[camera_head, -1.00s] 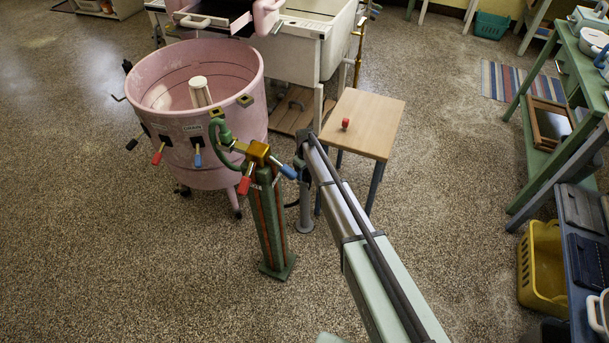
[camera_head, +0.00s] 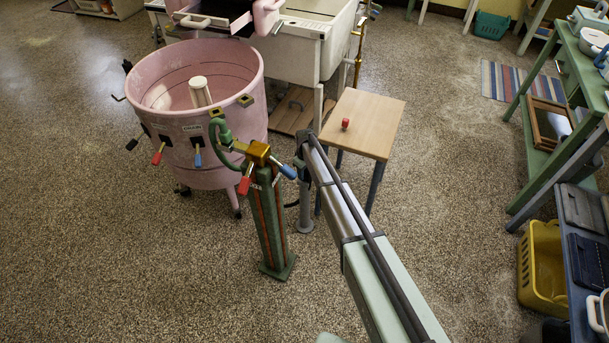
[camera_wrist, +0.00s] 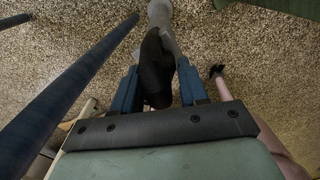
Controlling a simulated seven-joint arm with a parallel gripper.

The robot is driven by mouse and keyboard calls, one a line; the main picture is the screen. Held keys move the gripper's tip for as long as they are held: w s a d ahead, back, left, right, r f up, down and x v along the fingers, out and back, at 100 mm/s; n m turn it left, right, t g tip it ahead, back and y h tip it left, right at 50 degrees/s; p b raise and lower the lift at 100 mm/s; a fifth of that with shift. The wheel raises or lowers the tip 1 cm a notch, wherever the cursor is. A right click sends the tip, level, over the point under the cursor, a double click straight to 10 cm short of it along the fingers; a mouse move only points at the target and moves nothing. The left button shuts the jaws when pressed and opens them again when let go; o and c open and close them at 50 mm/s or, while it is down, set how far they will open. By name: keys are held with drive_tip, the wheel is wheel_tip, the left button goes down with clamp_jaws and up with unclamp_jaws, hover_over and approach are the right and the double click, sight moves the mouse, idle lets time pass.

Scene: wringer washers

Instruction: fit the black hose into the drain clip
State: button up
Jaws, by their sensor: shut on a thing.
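In the wrist view my gripper (camera_wrist: 158,72) has its two blue fingers closed around a dark piece that looks like the black hose (camera_wrist: 152,58). A grey post (camera_wrist: 160,14) stands just beyond it, and I cannot tell whether they touch. In the head view the end of my arm hides the gripper and most of the hose, beside the grey post (camera_head: 305,212). The pink washer tub (camera_head: 172,100) stands to the left. A label reading DRAIN (camera_head: 192,128) is on its wall above dark fittings (camera_head: 196,142); which one is the drain clip is unclear.
A green post (camera_head: 270,225) with a brass valve (camera_head: 259,152) and red and blue handles stands between the tub and my arm. A wooden table (camera_head: 365,120) with a small red object (camera_head: 345,124) is behind. Green shelving (camera_head: 535,165) and a yellow basket (camera_head: 540,265) are right.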

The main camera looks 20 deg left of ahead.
drive_tip(key=shift+c, duration=0.5)
drive_tip(key=shift+r, duration=0.2)
drive_tip(key=shift+r, duration=2.4)
